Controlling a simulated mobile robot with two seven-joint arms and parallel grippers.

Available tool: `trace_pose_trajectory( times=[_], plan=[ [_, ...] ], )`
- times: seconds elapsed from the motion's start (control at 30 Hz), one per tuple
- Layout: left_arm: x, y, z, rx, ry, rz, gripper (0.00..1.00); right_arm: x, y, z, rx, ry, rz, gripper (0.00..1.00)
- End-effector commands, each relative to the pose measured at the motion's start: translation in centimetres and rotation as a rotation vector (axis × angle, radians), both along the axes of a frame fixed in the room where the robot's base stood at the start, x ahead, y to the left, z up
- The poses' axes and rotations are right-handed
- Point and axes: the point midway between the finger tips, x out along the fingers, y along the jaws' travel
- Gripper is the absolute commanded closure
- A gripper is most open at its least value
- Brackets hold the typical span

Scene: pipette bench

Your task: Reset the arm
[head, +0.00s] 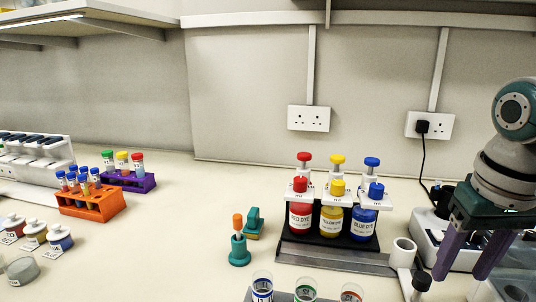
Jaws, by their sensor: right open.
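My right arm comes in at the right edge of the head view. Its right gripper (467,264) points down with its two purple fingers spread apart. Nothing shows between the fingers. It hangs at the right end of the bench, right of the dye bottles and in front of a white box with a black plug. My left gripper is not in view.
Red (300,218), yellow (333,222) and blue (363,224) dye bottles stand on a black rack. Orange (90,208) and purple (132,182) tube racks stand left. A teal stand (239,252) is mid-bench. Labelled tubes (305,289) stand at the front edge. The centre-left bench is clear.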

Motion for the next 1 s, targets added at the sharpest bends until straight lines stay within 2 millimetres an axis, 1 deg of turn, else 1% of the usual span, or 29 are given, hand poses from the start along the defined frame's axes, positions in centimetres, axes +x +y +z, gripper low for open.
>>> trace_pose_trajectory(
  times=[0.03,0.17,0.27,0.37,0.4,0.47,0.5,0.6,0.7,0.77,0.9,0.93,1.0],
  plan=[
    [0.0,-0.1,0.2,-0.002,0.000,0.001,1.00,-0.9,0.4,-0.7,-0.005,-0.001,0.019,0.43],
    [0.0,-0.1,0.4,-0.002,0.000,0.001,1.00,-3.2,1.6,-2.5,-0.016,-0.012,0.074,0.43],
    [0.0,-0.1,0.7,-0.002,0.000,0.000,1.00,-5.7,2.8,-3.7,-0.022,-0.025,0.125,0.43],
    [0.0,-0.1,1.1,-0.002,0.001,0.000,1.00,-9.3,4.3,-4.8,-0.020,-0.044,0.183,0.43],
    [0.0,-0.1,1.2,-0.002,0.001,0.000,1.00,-10.9,4.9,-5.0,-0.019,-0.055,0.205,0.43],
    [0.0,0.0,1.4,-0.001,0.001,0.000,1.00,-13.1,5.6,-5.0,-0.014,-0.069,0.233,0.43],
    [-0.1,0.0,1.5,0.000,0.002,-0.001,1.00,-14.4,6.1,-4.9,-0.011,-0.079,0.246,0.43],
    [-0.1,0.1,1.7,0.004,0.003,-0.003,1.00,-17.2,6.8,-4.2,-0.005,-0.101,0.272,0.43],
    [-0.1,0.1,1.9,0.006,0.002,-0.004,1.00,-19.7,7.4,-3.3,0.002,-0.118,0.288,0.43],
    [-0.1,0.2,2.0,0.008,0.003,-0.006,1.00,-20.9,7.7,-2.7,0.005,-0.129,0.296,0.43],
    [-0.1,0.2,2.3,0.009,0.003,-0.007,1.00,-23.7,8.0,-0.8,0.010,-0.149,0.304,0.43],
    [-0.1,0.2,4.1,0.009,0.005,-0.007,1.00,-23.3,8.0,1.0,0.007,-0.153,0.305,0.43],
    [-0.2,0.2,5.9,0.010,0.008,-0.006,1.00,-23.2,8.0,2.8,0.008,-0.152,0.305,0.43]
  ],
)
